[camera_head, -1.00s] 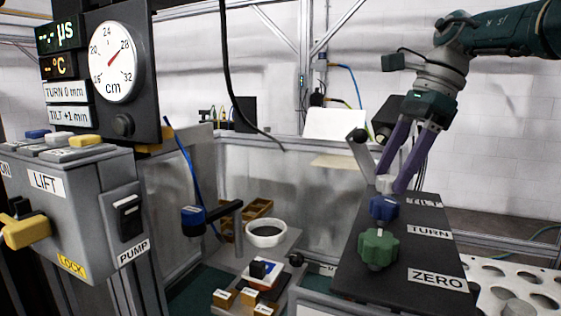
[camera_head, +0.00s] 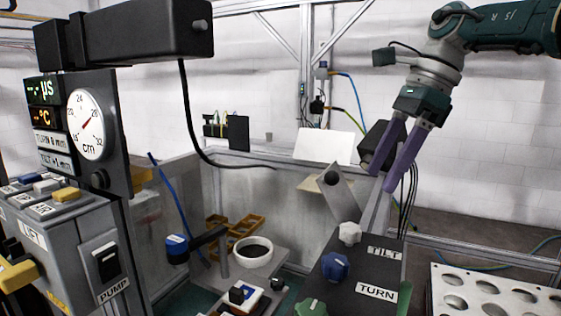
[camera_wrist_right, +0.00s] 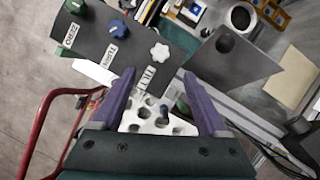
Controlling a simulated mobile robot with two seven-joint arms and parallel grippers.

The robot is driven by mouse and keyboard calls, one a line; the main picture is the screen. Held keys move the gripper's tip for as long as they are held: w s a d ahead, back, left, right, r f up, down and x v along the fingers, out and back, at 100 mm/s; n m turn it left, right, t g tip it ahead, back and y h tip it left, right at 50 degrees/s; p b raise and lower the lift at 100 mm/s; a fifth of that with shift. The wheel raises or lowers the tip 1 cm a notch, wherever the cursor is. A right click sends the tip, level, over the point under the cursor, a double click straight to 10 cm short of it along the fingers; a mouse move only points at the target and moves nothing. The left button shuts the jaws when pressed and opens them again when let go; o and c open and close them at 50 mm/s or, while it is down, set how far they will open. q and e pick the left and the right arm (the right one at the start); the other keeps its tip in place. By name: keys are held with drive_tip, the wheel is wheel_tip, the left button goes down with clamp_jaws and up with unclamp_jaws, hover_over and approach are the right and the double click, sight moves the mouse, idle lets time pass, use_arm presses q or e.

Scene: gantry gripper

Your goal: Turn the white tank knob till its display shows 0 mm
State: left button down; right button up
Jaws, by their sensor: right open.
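The white knob (camera_head: 349,234) stands on the dark sloping panel, beside the TILT label (camera_head: 384,253). It also shows in the right wrist view (camera_wrist_right: 160,52). Its display (camera_head: 52,159) on the left column reads TILT +1 mm. My right gripper (camera_head: 381,181) is open and empty, above and to the right of the white knob, apart from it. In the right wrist view its purple fingers (camera_wrist_right: 158,76) are spread, with the white knob beyond their tips. My left gripper is not in view.
A blue knob (camera_head: 335,266) by the TURN label and a green knob (camera_head: 311,308) share the panel. A grey plate (camera_head: 343,192) rises behind the white knob. A white perforated rack (camera_head: 490,292) is at the right. The LIFT box (camera_head: 50,240) stands left.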

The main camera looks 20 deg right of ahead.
drive_tip(key=m, duration=0.1)
drive_tip(key=m+t+h+b, duration=0.2)
drive_tip(key=m+h+b, duration=0.35)
drive_tip(key=m, duration=1.15)
approach(351, 227)
drive_tip(key=shift+h, duration=0.35)
drive_tip(key=x, duration=0.3)
drive_tip(key=p+x, duration=0.1)
drive_tip(key=x, duration=0.4)
drive_tip(key=shift+w+a+f+p, duration=0.15)
drive_tip(key=shift+a+f+p, duration=0.1)
drive_tip(key=shift+f+p, duration=0.1)
clamp_jaws()
drive_tip(key=shift+d+f+n+b, duration=0.1)
drive_tip(key=shift+n+b, duration=0.4)
drive_tip(key=shift+n, duration=0.1)
drive_tip(key=shift+n+y+b, duration=0.4)
drive_tip(key=shift+n+y, duration=0.1)
drive_tip(key=shift+n, duration=0.3)
drive_tip(key=shift+t, duration=0.3)
